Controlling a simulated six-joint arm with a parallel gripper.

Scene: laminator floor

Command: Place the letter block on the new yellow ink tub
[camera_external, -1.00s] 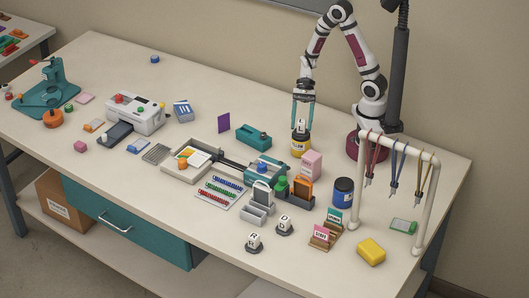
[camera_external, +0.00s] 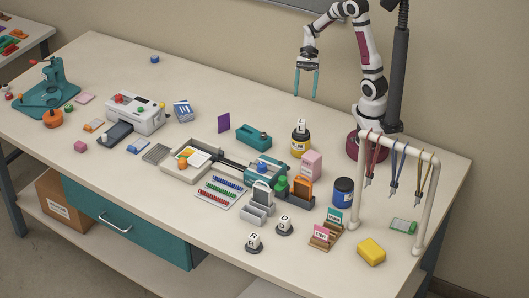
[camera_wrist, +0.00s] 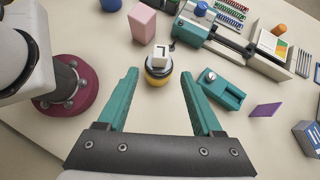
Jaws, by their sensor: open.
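A yellow ink tub (camera_external: 299,147) with a dark lid stands near the back of the table, in front of my arm's base. A white letter block (camera_external: 302,125) sits upright on top of it. In the wrist view the block (camera_wrist: 161,54) rests on the lid of the tub (camera_wrist: 158,77), with both beyond the fingertips and between their lines. My gripper (camera_external: 307,96) has teal fingers, is open and empty, and hangs above the tub, apart from the block. It also shows open in the wrist view (camera_wrist: 160,80).
A teal stapler-like tool (camera_external: 254,136) stands left of the tub and a pink box (camera_external: 311,164) in front of it. A dark blue tub (camera_external: 343,192) and a lanyard rack (camera_external: 400,150) stand to the right. Two white lettered blocks (camera_external: 254,241) (camera_external: 284,223) sit near the front.

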